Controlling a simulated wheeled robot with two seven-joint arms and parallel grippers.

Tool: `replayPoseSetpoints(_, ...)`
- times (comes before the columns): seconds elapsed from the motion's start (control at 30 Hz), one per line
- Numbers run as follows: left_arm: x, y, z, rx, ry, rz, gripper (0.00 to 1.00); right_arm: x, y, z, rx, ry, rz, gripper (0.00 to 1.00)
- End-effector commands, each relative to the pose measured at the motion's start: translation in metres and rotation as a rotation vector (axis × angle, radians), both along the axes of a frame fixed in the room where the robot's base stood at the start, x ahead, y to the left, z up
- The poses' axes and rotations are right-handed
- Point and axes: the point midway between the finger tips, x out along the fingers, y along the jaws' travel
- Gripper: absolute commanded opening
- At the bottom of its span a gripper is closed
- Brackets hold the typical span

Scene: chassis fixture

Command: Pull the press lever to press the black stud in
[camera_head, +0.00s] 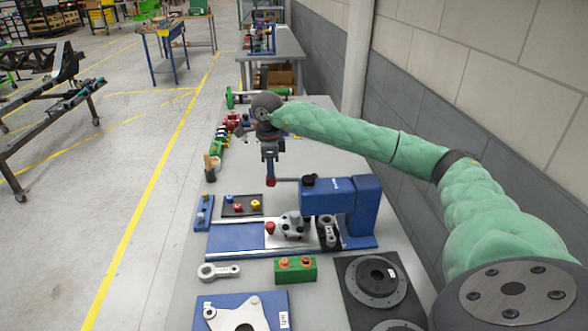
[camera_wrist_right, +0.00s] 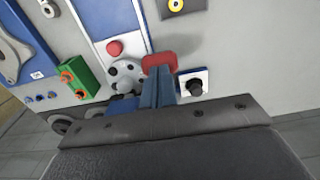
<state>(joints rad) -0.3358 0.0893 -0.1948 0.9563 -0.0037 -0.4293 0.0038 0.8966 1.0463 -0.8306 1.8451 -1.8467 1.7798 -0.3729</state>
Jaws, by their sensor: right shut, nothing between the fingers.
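The blue press (camera_head: 340,191) stands right of the middle on its base plate (camera_head: 235,238). A red grip (camera_head: 270,182), seemingly the lever's end, hangs left of the press head; a thin bar seems to join them. My right gripper (camera_head: 269,172) is above it, shut and empty, pointing down. In the wrist view the red piece (camera_wrist_right: 159,62) lies at the fingertips; contact cannot be told. A light grey hub with dark holes (camera_wrist_right: 127,74) sits below, beside a red knob (camera_wrist_right: 115,48). I cannot pick out the black stud for certain. My left gripper is out of view.
A green block with orange tops (camera_head: 295,270) and a grey link (camera_head: 218,271) lie in front of the press. A dark tray (camera_head: 230,211) with coloured parts is behind the base plate. Dark round parts (camera_head: 374,281) lie front right. A wall runs along the right.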

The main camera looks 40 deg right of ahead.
Motion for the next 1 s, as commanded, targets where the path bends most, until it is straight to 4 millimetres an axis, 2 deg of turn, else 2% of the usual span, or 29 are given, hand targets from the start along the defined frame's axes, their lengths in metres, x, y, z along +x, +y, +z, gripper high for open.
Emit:
replayPoseSetpoints(0.2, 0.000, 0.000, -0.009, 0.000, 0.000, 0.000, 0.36, 0.000, -0.001, -0.011, -0.002, 0.003, -0.001, 0.00)
replayPoseSetpoints(0.67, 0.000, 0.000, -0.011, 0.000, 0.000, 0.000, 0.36, 0.000, 0.000, -0.012, -0.002, 0.003, -0.001, 0.00)
replayPoseSetpoints(1.0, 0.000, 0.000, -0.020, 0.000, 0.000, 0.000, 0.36, -0.001, -0.001, -0.022, -0.002, 0.003, -0.001, 0.00)
